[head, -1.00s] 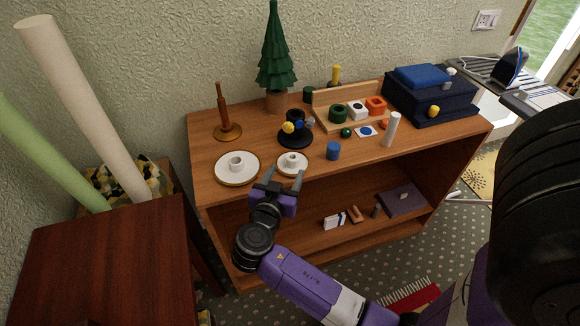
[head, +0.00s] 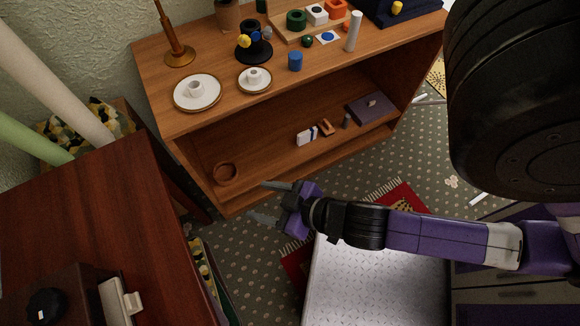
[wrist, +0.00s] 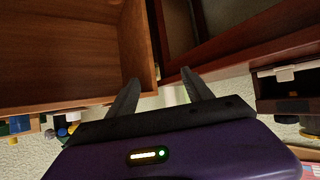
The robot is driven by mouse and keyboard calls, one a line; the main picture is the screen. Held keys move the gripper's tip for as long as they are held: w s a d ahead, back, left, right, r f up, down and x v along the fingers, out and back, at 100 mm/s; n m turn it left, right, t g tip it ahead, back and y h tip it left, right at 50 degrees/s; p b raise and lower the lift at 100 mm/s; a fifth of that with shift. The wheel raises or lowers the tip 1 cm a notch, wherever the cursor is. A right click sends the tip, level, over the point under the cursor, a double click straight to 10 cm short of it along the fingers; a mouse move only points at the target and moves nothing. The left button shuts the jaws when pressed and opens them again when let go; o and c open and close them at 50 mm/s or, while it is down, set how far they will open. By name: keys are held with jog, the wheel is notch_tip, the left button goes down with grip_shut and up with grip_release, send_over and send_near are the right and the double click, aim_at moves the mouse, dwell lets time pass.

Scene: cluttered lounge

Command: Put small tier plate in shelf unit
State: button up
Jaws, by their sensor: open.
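The small tier plate (head: 262,87) is white with a gold rim and a small raised cup-like centre. It lies on top of the wooden shelf unit (head: 150,75), right of a larger similar plate (head: 183,102). The shelf unit has an open lower compartment. My gripper (head: 258,200) is open and empty, low in front of the unit's lower left part and well apart from the plate. In the wrist view my open fingers (wrist: 160,77) show the shelf unit's wood (wrist: 60,60) at left; the small plate cannot be made out there.
A dark red table (head: 90,220) stands at left. A white-topped unit (head: 375,285) stands at front, near a red rug (head: 405,197).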

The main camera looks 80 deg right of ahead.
jog(key=s+a+r+n+t+y, duration=0.1)
jog(key=s+a+r, duration=0.1)
jog(key=r, duration=0.4)
jog(key=s+a+r+t+y, duration=0.1)
jog(key=s+a+r+t, duration=0.1)
jog(key=s+r, duration=0.2)
notch_tip(320, 180, up, 3)
jog(key=shift+s+a+r+n+t+y, duration=0.2)
jog(key=shift+s+n+t+y, duration=0.1)
jog(key=shift+s+n, duration=0.1)
